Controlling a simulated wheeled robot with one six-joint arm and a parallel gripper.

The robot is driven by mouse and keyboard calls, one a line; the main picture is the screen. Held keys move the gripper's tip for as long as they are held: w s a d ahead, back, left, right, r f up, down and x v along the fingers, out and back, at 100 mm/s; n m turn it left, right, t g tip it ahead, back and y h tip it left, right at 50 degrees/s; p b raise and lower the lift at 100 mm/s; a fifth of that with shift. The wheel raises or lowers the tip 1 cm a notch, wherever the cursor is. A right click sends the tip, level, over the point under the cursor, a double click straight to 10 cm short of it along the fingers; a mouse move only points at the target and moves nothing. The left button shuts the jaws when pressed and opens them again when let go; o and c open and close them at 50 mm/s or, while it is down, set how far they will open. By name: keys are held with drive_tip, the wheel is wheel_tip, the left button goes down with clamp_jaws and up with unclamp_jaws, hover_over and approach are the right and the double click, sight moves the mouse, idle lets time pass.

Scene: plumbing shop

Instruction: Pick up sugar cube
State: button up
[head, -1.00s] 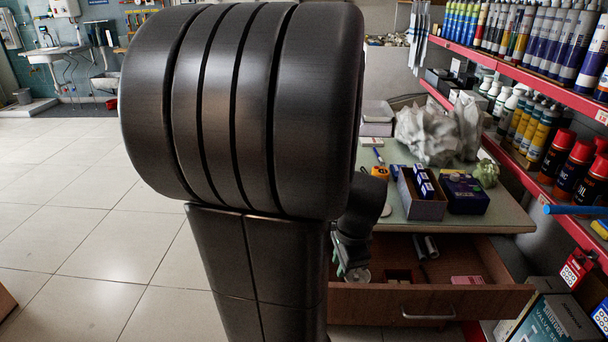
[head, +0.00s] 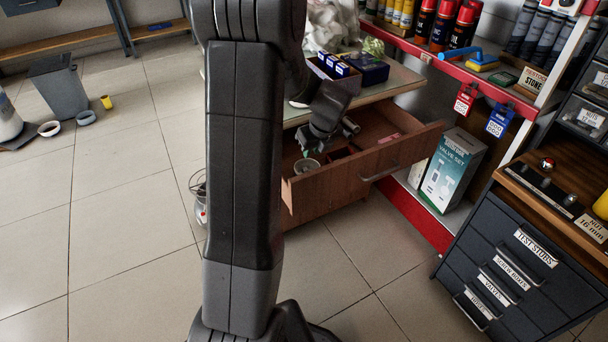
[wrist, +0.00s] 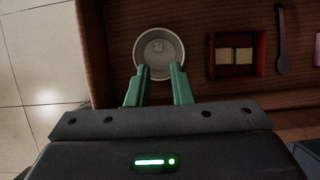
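A small pale block (wrist: 158,46), possibly a sugar cube, shows faintly inside a round grey metal dish (wrist: 138,50) in the wrist view. The dish stands in the open wooden drawer and also shows in the head view (head: 306,166). Two beige blocks (wrist: 236,56) lie side by side in a red box (wrist: 212,68) right of the dish; I cannot tell whether they are sugar. My gripper (wrist: 160,69) has green fingers, apart and empty, with their tips over the dish's near rim. In the head view my gripper (head: 305,152) is small and partly dark.
A dark spoon-like tool (wrist: 282,42) lies right of the red box, and a pink item (wrist: 317,48) is at the edge. The drawer's front panel (head: 350,178) stands out below the worktop (head: 400,80). A valve-set box (head: 453,170) stands to the right. Open tiled floor lies left.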

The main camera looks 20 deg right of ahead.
sight(306, 169)
drive_tip(key=x, duration=0.4)
drive_tip(key=shift+f+b, duration=0.15)
drive_tip(key=shift+b, duration=0.25)
drive_tip(key=x, duration=0.1)
drive_tip(key=b+x, duration=0.1)
drive_tip(key=x, duration=0.1)
drive_tip(key=b+x, duration=0.1)
drive_tip(key=x, duration=0.1)
drive_tip(key=shift+s+a+f, duration=0.1)
drive_tip(key=shift+s+f, duration=0.15)
drive_tip(key=shift+r, duration=0.1)
clamp_jaws()
